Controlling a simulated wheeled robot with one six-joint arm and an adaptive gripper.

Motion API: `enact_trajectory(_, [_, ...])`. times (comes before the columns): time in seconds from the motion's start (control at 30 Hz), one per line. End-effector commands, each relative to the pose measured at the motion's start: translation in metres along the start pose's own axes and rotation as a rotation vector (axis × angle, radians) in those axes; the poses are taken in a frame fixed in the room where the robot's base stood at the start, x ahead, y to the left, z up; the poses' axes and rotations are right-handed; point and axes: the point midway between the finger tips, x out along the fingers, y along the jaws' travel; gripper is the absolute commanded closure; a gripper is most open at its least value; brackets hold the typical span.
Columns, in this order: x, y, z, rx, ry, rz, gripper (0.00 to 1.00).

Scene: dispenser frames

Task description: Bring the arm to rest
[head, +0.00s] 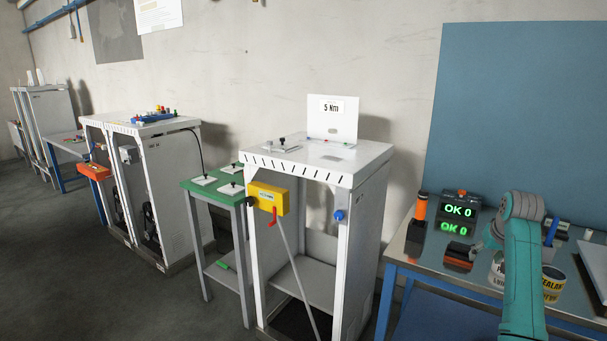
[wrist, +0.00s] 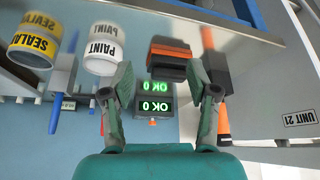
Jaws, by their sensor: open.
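My arm (head: 522,275) is teal with a grey joint and reaches over the metal bench (head: 403,262) at the right of the head view. My gripper (wrist: 161,88) is open in the wrist view, with its two fingers spread and nothing between them. In the head view its end is small and partly hidden by my arm. Beyond the fingers, the wrist view shows the green "OK 0" display (wrist: 154,105) and an orange-and-black box (wrist: 170,62). I cannot tell how far the fingertips are above the bench.
A paint can (wrist: 103,48) and a yellow sealant can (wrist: 35,40) stand close by on the bench. An orange-and-black cylinder (head: 420,208) stands by the display. A white frame (head: 366,235) with a yellow box (head: 268,198) is to the left. Dark floor (head: 120,300) lies open at the front left.

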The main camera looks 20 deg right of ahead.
Motion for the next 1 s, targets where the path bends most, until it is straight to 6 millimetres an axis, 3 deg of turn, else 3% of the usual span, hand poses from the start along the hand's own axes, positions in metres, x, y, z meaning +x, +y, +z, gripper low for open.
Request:
enact_trajectory(0.2, [0.07,-0.046,0.057,-0.035,0.056,-0.017,0.41])
enact_trajectory(0.5, [0.141,-0.107,0.152,-0.082,0.152,-0.045,0.41])
enact_trajectory(0.73, [0.171,-0.147,0.233,-0.119,0.226,-0.07,0.41])
enact_trajectory(1.0, [0.179,-0.183,0.333,-0.161,0.312,-0.106,0.41])
